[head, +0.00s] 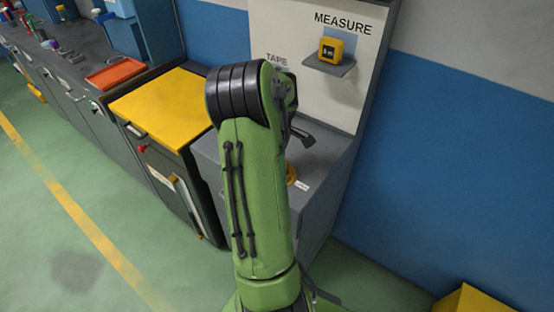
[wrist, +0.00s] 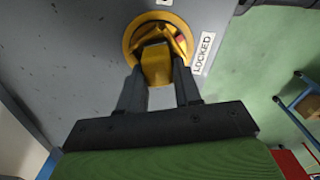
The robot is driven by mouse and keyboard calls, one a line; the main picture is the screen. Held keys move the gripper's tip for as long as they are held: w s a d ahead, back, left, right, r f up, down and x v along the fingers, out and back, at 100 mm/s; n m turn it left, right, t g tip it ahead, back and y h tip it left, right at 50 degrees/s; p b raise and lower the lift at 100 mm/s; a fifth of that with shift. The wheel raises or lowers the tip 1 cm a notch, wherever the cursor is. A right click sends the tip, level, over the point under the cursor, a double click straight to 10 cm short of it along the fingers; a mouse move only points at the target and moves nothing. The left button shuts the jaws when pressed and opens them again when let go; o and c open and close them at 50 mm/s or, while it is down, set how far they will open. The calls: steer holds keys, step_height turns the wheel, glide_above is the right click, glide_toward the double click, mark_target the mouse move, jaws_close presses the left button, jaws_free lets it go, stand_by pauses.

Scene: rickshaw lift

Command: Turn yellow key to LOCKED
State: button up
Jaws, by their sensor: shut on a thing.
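The yellow key (wrist: 157,62) sits in a round yellow ring on a grey panel, in the upper middle of the wrist view. My gripper (wrist: 160,80) is shut on the key, one dark finger on each side. A white LOCKED label (wrist: 203,53) is on the panel just right of the ring. A small red mark shows inside the ring at its right side. In the head view my green arm hides most of the key area; a bit of yellow ring (head: 291,174) shows beside the arm on the grey cabinet top.
A yellow-topped cabinet (head: 165,105) stands left of the grey cabinet. A board marked MEASURE with a yellow tape measure (head: 331,49) on a small shelf (head: 329,66) rises behind. A red tray (head: 114,73) lies on the workbench at left. The green floor in front is clear.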

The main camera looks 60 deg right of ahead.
steer(key=m+p, duration=0.1)
steer(key=m, duration=0.2)
steer(key=shift+d, duration=0.2)
steer(key=shift+m, duration=0.3)
steer(key=m, duration=0.3)
steer(key=shift+d+m+p, duration=0.15)
steer(key=shift+m+p, duration=0.15)
steer(key=shift+s+m, duration=0.1)
steer(key=shift+m, duration=0.6)
steer(key=o, duration=1.1)
